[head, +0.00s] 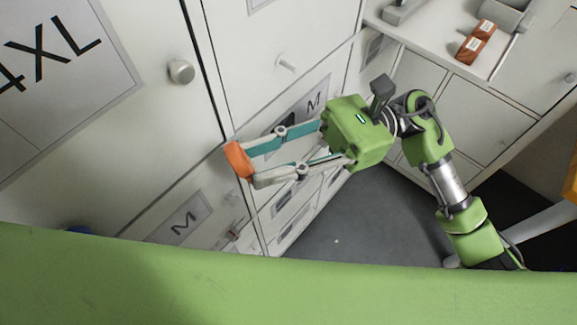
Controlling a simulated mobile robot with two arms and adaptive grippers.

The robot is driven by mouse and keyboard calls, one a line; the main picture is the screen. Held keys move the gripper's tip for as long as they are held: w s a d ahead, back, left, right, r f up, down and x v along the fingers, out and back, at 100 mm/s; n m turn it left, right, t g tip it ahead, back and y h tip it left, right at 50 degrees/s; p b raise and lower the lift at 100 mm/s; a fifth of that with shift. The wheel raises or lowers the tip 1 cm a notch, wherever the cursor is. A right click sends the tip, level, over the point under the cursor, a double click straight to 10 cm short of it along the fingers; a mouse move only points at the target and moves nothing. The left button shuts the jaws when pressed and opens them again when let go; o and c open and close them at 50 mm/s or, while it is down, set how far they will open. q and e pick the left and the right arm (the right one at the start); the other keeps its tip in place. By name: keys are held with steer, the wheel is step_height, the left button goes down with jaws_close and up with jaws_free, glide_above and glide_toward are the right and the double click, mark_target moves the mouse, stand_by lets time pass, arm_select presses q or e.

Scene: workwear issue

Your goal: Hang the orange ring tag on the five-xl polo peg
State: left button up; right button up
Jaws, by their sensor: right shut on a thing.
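The orange ring tag (237,158) is at the fingertips of my right gripper (252,165), which is shut on it. The gripper holds it in front of the pale cabinet fronts, near the seam between two of them. My right arm comes in from the right. My left gripper is not in view. A short pale peg (286,65) sticks out of a front above the gripper. I cannot read a five-xl polo label, so I cannot tell which peg is that one.
A round knob (181,71) sits beside a large 4XL label (60,55). An M label (182,225) is lower down, with a small fitting (232,234) near it. Brown blocks (471,48) lie on a white counter (440,43). Dark floor (350,225) is open below the gripper.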

steer(key=w+d+m+t+y, duration=0.4)
steer(key=w+d+m+t, duration=0.55)
steer(key=t, duration=0.85)
steer(key=shift+m, duration=0.45)
steer(key=w+a, duration=0.1)
steer(key=w+a+p, duration=0.1)
steer(key=a, duration=0.1)
steer(key=w+a, duration=0.1)
steer(key=a, duration=0.1)
steer(key=shift+w+f, duration=0.1)
steer(key=shift+f, duration=0.15)
steer(key=shift+w+a+f, duration=0.1)
steer(key=shift+w+a, duration=0.15)
steer(key=shift+a, duration=0.15)
steer(key=o, duration=0.9)
